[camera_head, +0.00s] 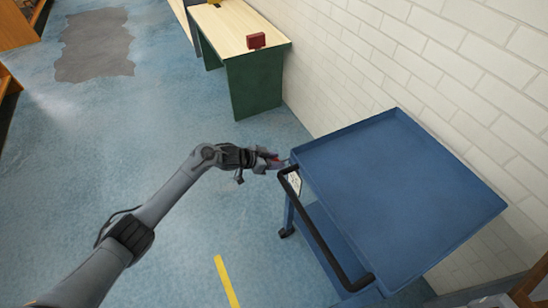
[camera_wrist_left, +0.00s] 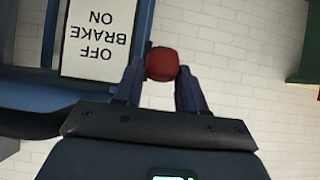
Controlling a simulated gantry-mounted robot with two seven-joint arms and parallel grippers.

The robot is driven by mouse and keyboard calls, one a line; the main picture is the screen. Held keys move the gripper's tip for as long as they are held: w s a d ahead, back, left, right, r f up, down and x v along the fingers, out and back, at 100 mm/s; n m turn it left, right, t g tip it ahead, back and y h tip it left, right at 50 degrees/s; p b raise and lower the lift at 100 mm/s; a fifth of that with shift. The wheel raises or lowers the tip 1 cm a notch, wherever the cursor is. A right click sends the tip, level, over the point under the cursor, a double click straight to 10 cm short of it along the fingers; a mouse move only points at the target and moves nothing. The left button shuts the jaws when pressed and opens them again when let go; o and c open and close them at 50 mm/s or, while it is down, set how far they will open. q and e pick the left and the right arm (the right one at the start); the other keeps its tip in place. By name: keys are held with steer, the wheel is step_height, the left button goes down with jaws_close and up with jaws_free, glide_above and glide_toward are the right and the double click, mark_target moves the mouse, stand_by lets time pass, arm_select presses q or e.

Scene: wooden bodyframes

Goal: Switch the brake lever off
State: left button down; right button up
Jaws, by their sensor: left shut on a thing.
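A blue cart (camera_head: 395,185) stands against the wall, with a black push handle (camera_head: 325,235) on its left side. A white brake label (camera_head: 294,182) is on the cart near its upper-left corner. In the left wrist view the label (camera_wrist_left: 98,40) appears upside down and reads "OFF BRAKE ON". My left gripper (camera_head: 274,162) is beside that corner. In the left wrist view the gripper (camera_wrist_left: 160,70) is shut on the red round knob (camera_wrist_left: 162,64) of the brake lever. The lever's shaft is hidden behind the knob. My right gripper is not in view.
A wooden-topped table with green sides (camera_head: 262,85) stands behind the cart, with a red block (camera_head: 256,41) on it. A white brick wall (camera_head: 430,65) runs along the right. The blue floor left of the cart is open, with a yellow stripe (camera_head: 226,281).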

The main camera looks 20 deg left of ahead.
arm_select(q)
steer(key=shift+r, duration=0.1)
stand_by(0.3)
steer(key=c, duration=0.7)
jaws_free()
steer(key=shift+s+a+r+p, duration=0.2)
steer(key=shift+s+r+p, duration=0.05)
steer(key=shift+r+p, duration=0.1)
steer(key=shift+p+v, duration=1.75)
steer(key=shift+v, duration=3.2)
steer(key=shift+c, duration=0.4)
